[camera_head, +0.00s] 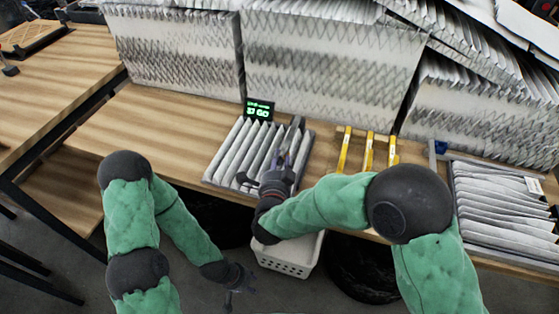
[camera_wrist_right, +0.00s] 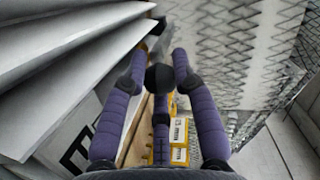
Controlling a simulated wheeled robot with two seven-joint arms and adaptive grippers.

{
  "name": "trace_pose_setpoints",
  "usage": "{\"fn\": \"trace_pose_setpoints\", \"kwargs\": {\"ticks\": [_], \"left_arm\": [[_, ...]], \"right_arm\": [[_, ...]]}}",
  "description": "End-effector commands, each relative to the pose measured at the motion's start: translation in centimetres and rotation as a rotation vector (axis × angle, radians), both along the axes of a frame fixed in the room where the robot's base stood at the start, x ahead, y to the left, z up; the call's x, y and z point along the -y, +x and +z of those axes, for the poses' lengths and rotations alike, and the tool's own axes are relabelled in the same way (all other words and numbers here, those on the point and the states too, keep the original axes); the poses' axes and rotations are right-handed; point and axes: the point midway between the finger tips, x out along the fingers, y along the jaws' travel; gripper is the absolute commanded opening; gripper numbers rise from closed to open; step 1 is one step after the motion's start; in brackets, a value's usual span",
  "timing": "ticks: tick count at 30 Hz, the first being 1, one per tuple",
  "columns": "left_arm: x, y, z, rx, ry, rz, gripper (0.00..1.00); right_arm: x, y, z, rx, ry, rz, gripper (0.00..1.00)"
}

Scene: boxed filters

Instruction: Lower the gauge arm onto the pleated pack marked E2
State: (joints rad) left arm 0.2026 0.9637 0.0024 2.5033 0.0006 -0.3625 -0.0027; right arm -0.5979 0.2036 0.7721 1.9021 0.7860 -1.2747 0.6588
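A dark upright (camera_head: 298,122) stands at the pack's far right corner; the gauge arm's own outline is hard to pick out. My right gripper (camera_head: 284,158) is over the pack's right part. In the right wrist view, its purple fingers (camera_wrist_right: 159,54) flank a black ball (camera_wrist_right: 160,77); whether they grip it is unclear. White pleats fill that view's upper left. My left gripper (camera_head: 238,284) hangs low before the bench, fingers spread, empty.
Several yellow-marked strips (camera_head: 367,152) lie right of the pack. Another pleated pack (camera_head: 500,200) lies at the far right. Tall pleated stacks (camera_head: 330,70) stand behind. A white basket (camera_head: 286,257) is below the bench's front edge. The bench (camera_head: 125,120) is bare at left.

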Motion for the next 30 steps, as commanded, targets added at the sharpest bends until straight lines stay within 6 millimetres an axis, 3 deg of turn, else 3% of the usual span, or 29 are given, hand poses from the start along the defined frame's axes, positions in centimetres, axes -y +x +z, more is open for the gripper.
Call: {"fn": "trace_pose_setpoints", "kwargs": {"ticks": [5, 24, 30], "left_arm": [[0.0, 0.0, 0.7, 0.000, 0.000, 0.000, 0.40], [0.0, 0.0, 8.1, 0.000, 0.000, 0.000, 0.40], [0.0, 0.0, 9.3, 0.000, 0.000, 0.000, 0.40]], "right_arm": [[0.1, 0.1, 0.6, -0.011, 0.005, -0.003, 0.00], [0.5, 1.0, 5.4, -0.202, 0.069, -0.008, 0.00], [0.7, 1.6, 7.2, -0.218, 0.077, -0.007, 0.00]]}}
